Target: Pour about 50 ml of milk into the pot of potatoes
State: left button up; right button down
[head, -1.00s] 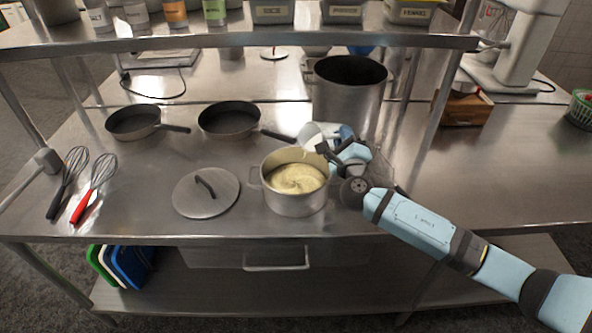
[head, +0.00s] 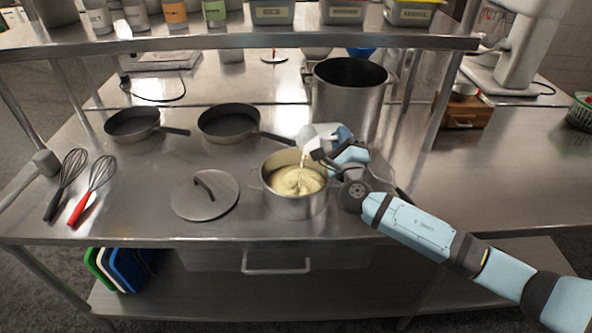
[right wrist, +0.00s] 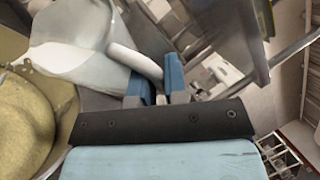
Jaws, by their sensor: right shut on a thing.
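The pot of potatoes (head: 296,205) stands on the steel counter with pale yellow mash (head: 297,181) in it; its mash also shows at the left of the right wrist view (right wrist: 25,125). My right gripper (head: 328,152) is shut on the handle of a clear milk jug (head: 307,136), just above the pot's back right rim. The jug is tilted to the left, and a thin white stream falls from it into the pot. In the right wrist view the jug (right wrist: 80,55) holds white milk, and its handle is between the blue fingers (right wrist: 160,85). My left gripper is not in view.
A lid (head: 215,200) lies left of the pot. Two pans (head: 228,121) and a tall stockpot (head: 345,100) stand behind. Two whisks (head: 92,188) lie at the left. An upper shelf (head: 240,42) crosses above.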

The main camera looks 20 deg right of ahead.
jog(key=shift+a, duration=0.15)
jog(key=shift+s+a+f+n+t, duration=0.1)
jog(key=shift+s+a+n+t, duration=0.1)
jog(key=shift+a+n+t, duration=0.15)
dwell(1.0)
jog(key=d+m+g+p, duration=0.1)
jog(key=p, duration=0.1)
jog(key=w+d+m+g+p, duration=0.1)
jog(key=m+p, duration=0.1)
jog(key=shift+d+m+h, duration=0.25)
jog(key=shift+d+h, duration=0.05)
jog(key=shift+h, duration=0.1)
jog(key=shift+f, duration=0.15)
jog(key=shift+w+d+r+m+g+p, duration=0.1)
jog(key=shift+d+r+m+g+p, duration=0.15)
jog(key=shift+m+g+p, duration=0.65)
jog(key=shift+r+t+p, duration=0.25)
jog(key=shift+r+p, duration=0.05)
jog(key=shift+p, duration=0.8)
jog(key=shift+f, duration=0.1)
